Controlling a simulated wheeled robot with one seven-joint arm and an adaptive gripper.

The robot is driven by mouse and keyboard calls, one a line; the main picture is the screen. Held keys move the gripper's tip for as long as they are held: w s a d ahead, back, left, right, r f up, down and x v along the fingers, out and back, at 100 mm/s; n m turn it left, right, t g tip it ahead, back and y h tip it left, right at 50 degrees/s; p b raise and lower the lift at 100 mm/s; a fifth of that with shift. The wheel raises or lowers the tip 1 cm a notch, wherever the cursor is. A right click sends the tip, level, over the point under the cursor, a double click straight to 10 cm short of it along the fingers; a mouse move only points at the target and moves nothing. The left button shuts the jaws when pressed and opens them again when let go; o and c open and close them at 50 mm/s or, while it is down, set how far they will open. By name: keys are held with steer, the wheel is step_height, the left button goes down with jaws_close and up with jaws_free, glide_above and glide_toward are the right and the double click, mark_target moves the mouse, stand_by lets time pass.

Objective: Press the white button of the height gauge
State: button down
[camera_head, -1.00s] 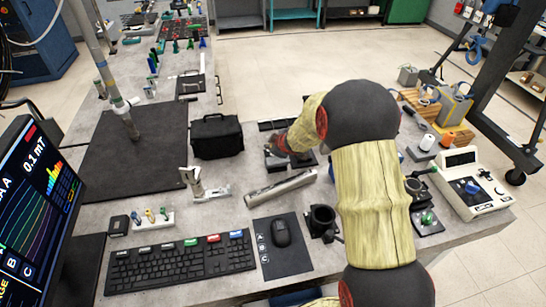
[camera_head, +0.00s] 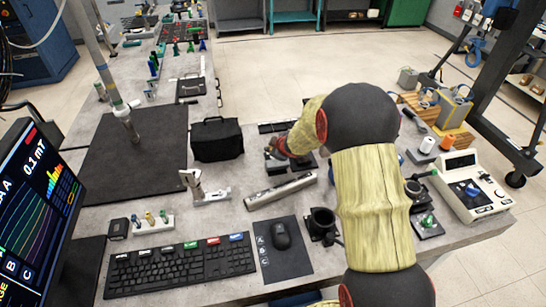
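My gripper (camera_head: 270,152) is partly hidden by my own arm. It is low over dark blocks (camera_head: 277,167) near the middle of the bench. Its fingers are too small and dark to show whether they are open. A small silver and white upright device on a flat base (camera_head: 203,192) stands to the left of my gripper, apart from it. It may be the height gauge, but I cannot tell for sure. No white button can be made out on it.
A long metal bar (camera_head: 280,192) lies just in front of my gripper. A black bag (camera_head: 217,139) stands to its left. A black cup-like holder (camera_head: 322,224), mouse (camera_head: 281,235) and keyboard (camera_head: 180,266) are nearer. A white instrument (camera_head: 470,187) stands at right.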

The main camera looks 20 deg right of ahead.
steer(key=shift+f, duration=0.1)
steer(key=shift+f, duration=0.35)
steer(key=shift+f+b, duration=0.45)
steer(key=shift+b, duration=0.1)
stand_by(0.8)
steer(key=shift+s+a+f, duration=0.1)
steer(key=shift+s+f, duration=0.3)
steer(key=shift+f, duration=0.25)
steer(key=shift+r, duration=0.1)
steer(key=shift+r+p, duration=0.7)
steer(key=shift+w+r, duration=0.15)
steer(key=shift+r, duration=0.15)
